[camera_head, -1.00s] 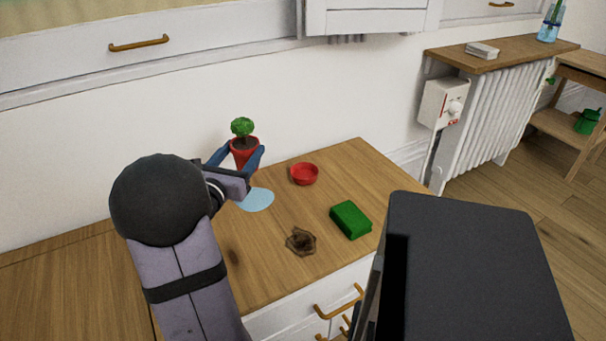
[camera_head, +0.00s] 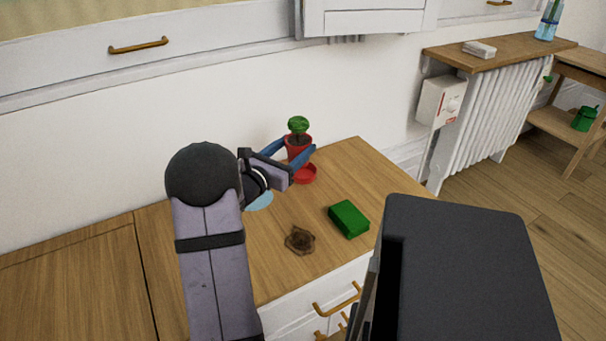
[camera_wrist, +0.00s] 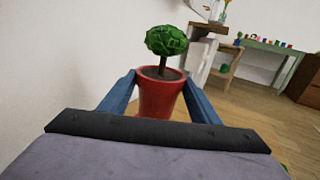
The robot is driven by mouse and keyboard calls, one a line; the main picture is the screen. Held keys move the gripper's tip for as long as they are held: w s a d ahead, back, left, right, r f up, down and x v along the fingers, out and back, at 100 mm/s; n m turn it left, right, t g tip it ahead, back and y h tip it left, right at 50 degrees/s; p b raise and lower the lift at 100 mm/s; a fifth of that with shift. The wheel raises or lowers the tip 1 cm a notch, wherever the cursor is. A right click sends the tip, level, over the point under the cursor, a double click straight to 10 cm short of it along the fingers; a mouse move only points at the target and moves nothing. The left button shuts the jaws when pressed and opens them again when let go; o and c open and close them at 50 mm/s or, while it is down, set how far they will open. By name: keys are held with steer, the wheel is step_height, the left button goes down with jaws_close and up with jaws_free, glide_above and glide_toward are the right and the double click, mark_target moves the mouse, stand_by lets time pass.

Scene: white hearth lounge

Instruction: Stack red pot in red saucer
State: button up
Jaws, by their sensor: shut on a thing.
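The red pot (camera_head: 297,150) holds dark soil and a small green round-topped plant. My gripper (camera_head: 298,152) is shut on the pot, with one blue finger on each side of it. The pot is upright and appears just above or behind the red saucer (camera_head: 306,175), whose upper left is partly covered by my gripper. I cannot tell whether pot and saucer touch. In the wrist view the red pot (camera_wrist: 160,97) sits between the blue fingers (camera_wrist: 160,95), and the saucer is hidden.
A green sponge-like block (camera_head: 349,219) and a brown crumpled lump (camera_head: 299,240) lie nearer on the wooden counter. A light blue puddle-like patch (camera_head: 262,201) is partly hidden by my arm. A white wall stands behind. The counter's right end is clear.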

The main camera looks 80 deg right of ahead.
mark_target(298, 128)
steer(key=shift+m+g+y, duration=0.3)
steer(key=shift+m+g, duration=0.2)
steer(key=shift+g, duration=0.1)
steer(key=d+r, duration=0.1)
steer(key=r, duration=0.1)
steer(key=d+r, duration=0.2)
steer(key=shift+s+d, duration=0.1)
steer(key=shift+f+b, duration=2.2)
steer(key=shift+f, duration=2.85)
steer(key=shift+f, duration=0.1)
steer(key=shift+f+b, duration=0.35)
steer(key=shift+b, duration=0.05)
steer(key=o, duration=1.5)
steer(key=shift+c, duration=0.2)
steer(key=shift+r+p, duration=0.5)
steer(key=shift+p, duration=0.05)
steer(key=p+v, duration=0.1)
steer(key=v, duration=0.5)
steer(key=p+v, duration=0.2)
steer(key=v, duration=0.4)
steer(key=shift+f, duration=0.25)
